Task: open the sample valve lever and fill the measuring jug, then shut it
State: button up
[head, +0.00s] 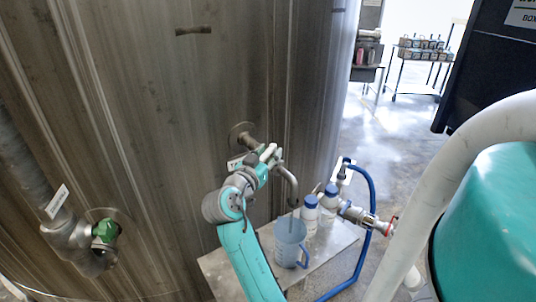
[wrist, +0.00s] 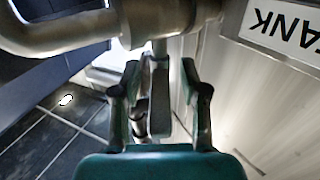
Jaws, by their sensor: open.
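My gripper (head: 268,156) is at the sample valve on the tank wall, above the jug. In the wrist view its two fingers (wrist: 160,82) stand apart, one on each side of a narrow grey bar that looks like the valve lever (wrist: 159,72). I cannot tell whether either finger touches it. The lever is mostly hidden by my gripper in the head view. The bent metal spout (head: 291,184) points down over the blue translucent measuring jug (head: 288,243), which stands upright. I cannot make out flow or a fill level.
The jug shares a low metal stand (head: 333,241) with white, blue-capped bottles (head: 309,218). A blue hose (head: 369,205) and a red-handled valve (head: 388,226) are to the right. The tank wall (head: 180,130) is close behind; a green-handled valve (head: 105,230) is at left.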

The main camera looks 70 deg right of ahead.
grip_shut()
jog(key=shift+w+g, duration=0.1)
jog(key=shift+g, duration=0.2)
jog(key=shift+w+d+m+g+y, duration=0.1)
jog(key=shift+w+m+g+y, duration=0.25)
jog(key=shift+m+g, duration=0.9)
jog(key=shift+w+d+m+g+y, duration=0.15)
jog(key=shift+m+g+y, duration=0.55)
jog(key=shift+g, duration=0.9)
jog(key=shift+w+m+g+y, duration=0.25)
jog(key=shift+m+g+y, duration=0.1)
jog(key=shift+m+g, duration=0.95)
jog(key=shift+g, duration=0.25)
grip_release()
